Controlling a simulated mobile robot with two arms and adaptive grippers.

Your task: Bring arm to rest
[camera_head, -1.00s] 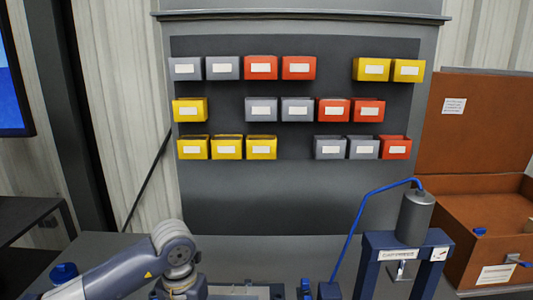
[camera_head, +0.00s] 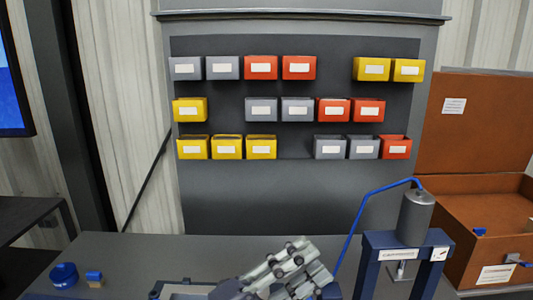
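My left gripper (camera_head: 318,262) is at the bottom centre of the head view, low over the workbench (camera_head: 215,250). Its grey fingers point up and to the right, with a gap between them. Nothing shows between them. The rest of the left arm is mostly below the picture edge. My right gripper is not in view.
A blue press frame (camera_head: 395,241) with a grey cylinder (camera_head: 415,217) and a blue hose (camera_head: 352,222) stands right of the gripper. An open brown case (camera_head: 486,208) is further right. Blue items (camera_head: 64,275) lie at the bench's left. Wall bins (camera_head: 262,147) hang behind.

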